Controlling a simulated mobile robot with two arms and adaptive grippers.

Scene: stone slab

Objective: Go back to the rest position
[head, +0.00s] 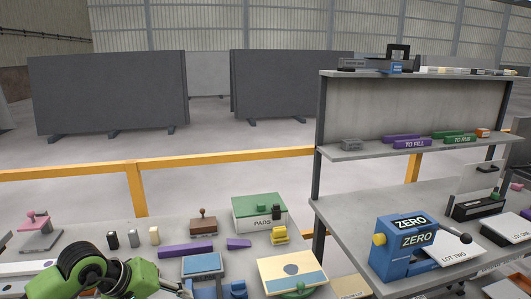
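My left arm reaches in at the bottom left, with green links and black joints. The end of it, at my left gripper (184,290), is small, partly cut off by the bottom edge and set against clutter, so its fingers cannot be made out. My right gripper is not visible in this view.
The left table holds a green-lidded PADS box (260,213), a pink-handled stamp (36,229), a brown stamp (203,223) and purple blocks (186,249). A shelf unit (342,151) stands right, with a blue ZERO device (404,249) on its lower surface. A yellow rail (235,156) runs behind.

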